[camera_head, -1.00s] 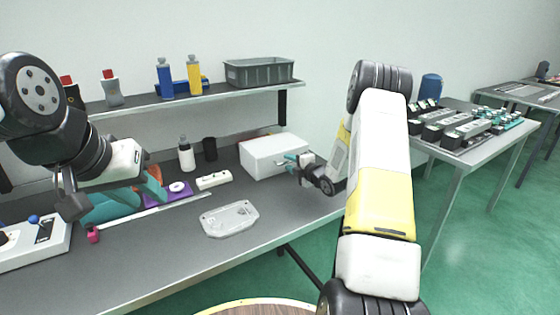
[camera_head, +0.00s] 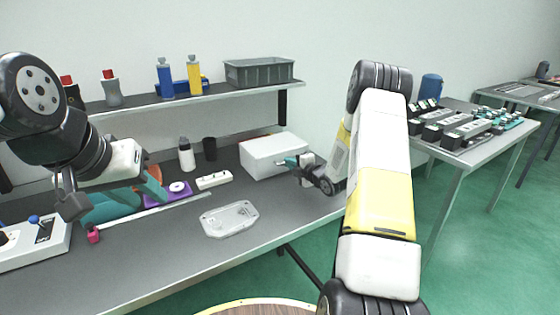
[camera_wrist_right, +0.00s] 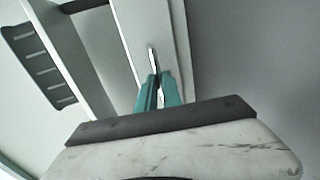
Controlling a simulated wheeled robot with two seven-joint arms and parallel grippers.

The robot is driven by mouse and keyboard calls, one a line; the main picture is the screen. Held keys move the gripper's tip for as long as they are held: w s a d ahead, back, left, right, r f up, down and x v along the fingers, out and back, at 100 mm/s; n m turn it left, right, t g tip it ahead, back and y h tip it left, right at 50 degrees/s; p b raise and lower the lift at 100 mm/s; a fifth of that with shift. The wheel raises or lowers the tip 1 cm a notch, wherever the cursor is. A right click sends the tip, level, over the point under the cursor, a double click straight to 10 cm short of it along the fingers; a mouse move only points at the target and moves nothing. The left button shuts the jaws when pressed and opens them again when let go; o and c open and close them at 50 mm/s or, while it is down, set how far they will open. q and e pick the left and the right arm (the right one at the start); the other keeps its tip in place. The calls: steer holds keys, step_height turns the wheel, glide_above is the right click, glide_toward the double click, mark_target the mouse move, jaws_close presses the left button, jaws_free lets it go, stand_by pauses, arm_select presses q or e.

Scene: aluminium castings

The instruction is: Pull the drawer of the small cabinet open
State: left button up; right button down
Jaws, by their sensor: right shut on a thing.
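The small cabinet (camera_head: 268,153) is a white box on the bench, left of my right forearm. My right gripper (camera_head: 287,162) is at its front, partly hidden by the wrist. In the right wrist view, the teal fingers (camera_wrist_right: 158,88) are shut on a thin, bright metal handle (camera_wrist_right: 152,60) on a pale front panel (camera_wrist_right: 150,22). No open drawer shows in the head view.
A shelf with a grey bin (camera_head: 258,72) is above.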

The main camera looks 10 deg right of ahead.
stand_by(0.8)
steer(key=v, duration=0.4)
steer(key=f+v, duration=0.1)
steer(key=v, duration=0.3)
steer(key=f+v, duration=0.1)
steer(key=v, duration=0.3)
steer(key=shift+s+f, duration=0.25)
steer(key=shift+f, duration=0.05)
steer(key=c, duration=1.5)
jaws_free()
steer(key=shift+v, duration=3.9)
